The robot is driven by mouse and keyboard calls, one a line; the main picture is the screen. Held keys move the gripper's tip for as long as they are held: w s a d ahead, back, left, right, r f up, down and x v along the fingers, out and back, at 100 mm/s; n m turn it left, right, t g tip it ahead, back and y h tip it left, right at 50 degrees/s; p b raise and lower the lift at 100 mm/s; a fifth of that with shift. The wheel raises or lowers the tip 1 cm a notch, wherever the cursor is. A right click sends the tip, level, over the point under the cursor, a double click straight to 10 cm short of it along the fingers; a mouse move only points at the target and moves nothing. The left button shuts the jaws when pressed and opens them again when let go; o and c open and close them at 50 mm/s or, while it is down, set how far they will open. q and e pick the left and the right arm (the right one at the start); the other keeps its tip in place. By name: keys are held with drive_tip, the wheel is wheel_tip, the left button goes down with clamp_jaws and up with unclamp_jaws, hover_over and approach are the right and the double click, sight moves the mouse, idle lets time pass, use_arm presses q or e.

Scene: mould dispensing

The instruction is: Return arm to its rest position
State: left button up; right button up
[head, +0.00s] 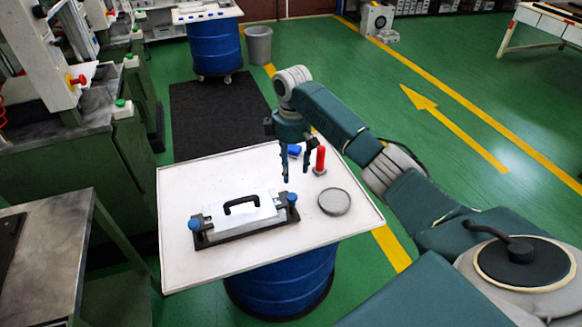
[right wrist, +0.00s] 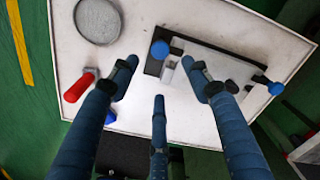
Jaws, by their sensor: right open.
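My right gripper (head: 295,179) is open and empty, pointing down above the white tabletop (head: 180,262). Its fingers are spread apart in the right wrist view (right wrist: 158,85). A metal mould with a black handle (head: 243,211) and blue knobs lies on a dark base to the left of and nearer than the gripper; it also shows in the right wrist view (right wrist: 215,65). A red-handled tool (head: 320,158) stands just right of the gripper in the head view. My right arm (head: 340,122) reaches in from the right. My left gripper is not in view.
A round grey dish (head: 334,201) sits on the table's right side. A small blue object (head: 294,151) is behind the gripper. The table rests on a blue drum (head: 280,285).

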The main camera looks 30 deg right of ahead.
drive_tip(key=s+a+f+t, duration=0.1)
drive_tip(key=s+a+f, duration=1.3)
drive_tip(key=a, duration=0.2)
drive_tip(key=s+a+r+m+t, duration=0.1)
drive_tip(key=s+r+m, duration=0.1)
drive_tip(key=s, duration=0.8)
drive_tip(key=s+r+m+t, duration=0.2)
drive_tip(key=s+r, duration=0.1)
drive_tip(key=s, duration=0.6)
wheel_tip(320, 180, down, 29)
drive_tip(key=s+g+b, duration=0.2)
drive_tip(key=s+d+f+g+b, duration=0.1)
drive_tip(key=s+d+f+b, duration=0.1)
drive_tip(key=s+f, duration=1.5)
drive_tip(key=shift+d+f, duration=0.45)
